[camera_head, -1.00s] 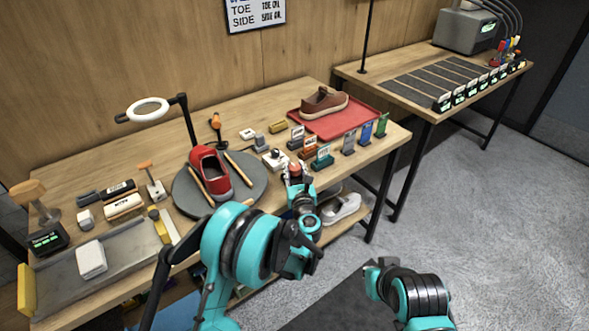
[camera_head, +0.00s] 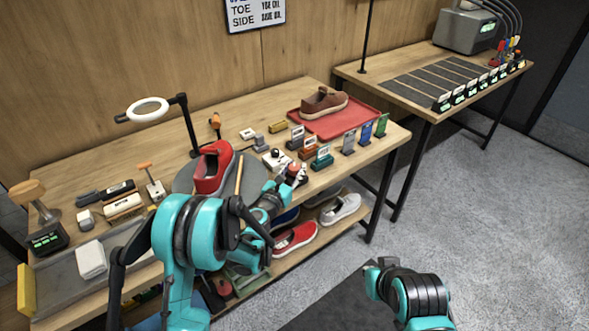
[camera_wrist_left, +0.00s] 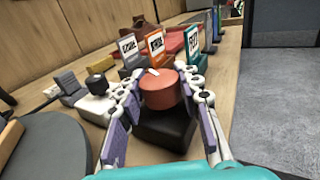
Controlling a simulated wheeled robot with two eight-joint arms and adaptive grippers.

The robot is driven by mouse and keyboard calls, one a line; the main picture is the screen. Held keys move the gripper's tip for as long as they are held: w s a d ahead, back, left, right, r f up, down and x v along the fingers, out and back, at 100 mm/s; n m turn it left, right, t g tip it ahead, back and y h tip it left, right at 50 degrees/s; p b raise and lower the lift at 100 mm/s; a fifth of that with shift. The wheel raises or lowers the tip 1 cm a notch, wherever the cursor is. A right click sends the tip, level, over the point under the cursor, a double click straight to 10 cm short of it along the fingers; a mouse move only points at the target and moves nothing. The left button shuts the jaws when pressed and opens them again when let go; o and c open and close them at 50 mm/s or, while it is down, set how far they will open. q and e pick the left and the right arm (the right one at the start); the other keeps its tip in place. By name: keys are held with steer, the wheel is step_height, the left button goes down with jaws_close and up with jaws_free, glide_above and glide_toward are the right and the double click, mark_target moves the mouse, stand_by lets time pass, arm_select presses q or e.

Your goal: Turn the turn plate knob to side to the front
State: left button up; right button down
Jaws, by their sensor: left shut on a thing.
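The turn plate knob is a red-brown cylinder (camera_wrist_left: 158,89) on a dark block, in the middle of the left wrist view. My left gripper (camera_wrist_left: 160,82) is shut on it, one finger on each side. In the head view the left gripper (camera_head: 294,175) is at the table's front edge, and the knob is small there. The grey round turn plate (camera_head: 181,182) carries a red sneaker (camera_head: 213,167), standing angled, with a wooden stick (camera_head: 240,174) beside it. My left arm hides the front of the plate.
A white box with a black knob (camera_wrist_left: 97,85) stands left of the gripped knob. Labelled holders, including a teal one (camera_head: 321,161), stand close by. A red tray (camera_head: 360,122) with a brown shoe is behind. Shoes (camera_head: 341,209) lie on the shelf below.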

mark_target(292, 173)
arm_select(q)
steer(key=shift+m+g+h, duration=0.3)
steer(key=shift+m+h, duration=0.1)
steer(key=shift+h, duration=0.2)
steer(key=o, duration=1.2)
steer(key=v, duration=0.7)
steer(key=shift+s, duration=0.25)
